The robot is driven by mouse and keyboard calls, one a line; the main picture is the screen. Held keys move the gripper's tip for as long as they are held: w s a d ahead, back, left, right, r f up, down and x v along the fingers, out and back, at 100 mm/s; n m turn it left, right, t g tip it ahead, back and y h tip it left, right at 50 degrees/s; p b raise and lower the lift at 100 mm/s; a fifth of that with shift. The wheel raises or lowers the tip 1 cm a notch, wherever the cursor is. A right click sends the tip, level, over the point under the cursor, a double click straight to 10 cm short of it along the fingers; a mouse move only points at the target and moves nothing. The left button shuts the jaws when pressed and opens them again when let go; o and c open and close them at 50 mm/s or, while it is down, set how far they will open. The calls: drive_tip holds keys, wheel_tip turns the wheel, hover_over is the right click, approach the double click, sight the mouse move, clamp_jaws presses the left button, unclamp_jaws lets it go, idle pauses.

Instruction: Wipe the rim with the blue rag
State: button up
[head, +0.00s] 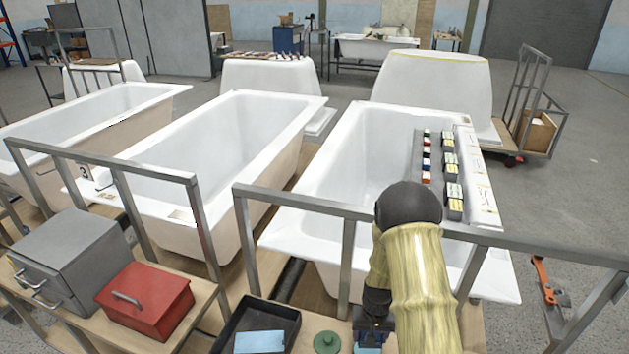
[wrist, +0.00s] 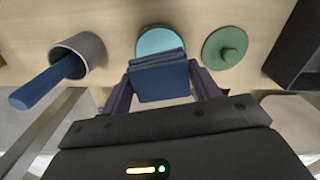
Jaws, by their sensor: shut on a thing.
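My gripper (wrist: 160,92) is shut on the folded dark blue rag (wrist: 160,78) in the wrist view. The rag is in front of a round pale teal surface (wrist: 158,40), perhaps an open pot, and hides part of it; I cannot tell whether they touch. The nearest white tub's rim (head: 290,229) lies beyond the rail. The middle tub's near rim has a brownish patch (head: 182,214).
A green knobbed lid (wrist: 226,46) and a grey cup (wrist: 90,50) with a blue-handled tool (wrist: 45,84) flank the rag. A black tray (head: 285,313) holds a light blue piece (head: 260,341). A metal rail (head: 300,201) crosses before the tub. Small blocks (head: 449,160) line its right side.

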sight(367, 351)
drive_tip(key=shift+n, duration=0.4)
drive_tip(key=shift+f, duration=0.15)
drive_tip(key=shift+s+f+b, duration=0.1)
drive_tip(key=shift+f+b, duration=1.25)
drive_tip(key=shift+f, duration=0.5)
drive_tip(key=shift+s+f+b, duration=0.1)
drive_tip(key=shift+f+b, duration=0.25)
drive_tip(key=shift+f, duration=0.2)
idle(1.0)
drive_tip(key=shift+r+p, duration=2.6)
drive_tip(key=shift+r, duration=1)
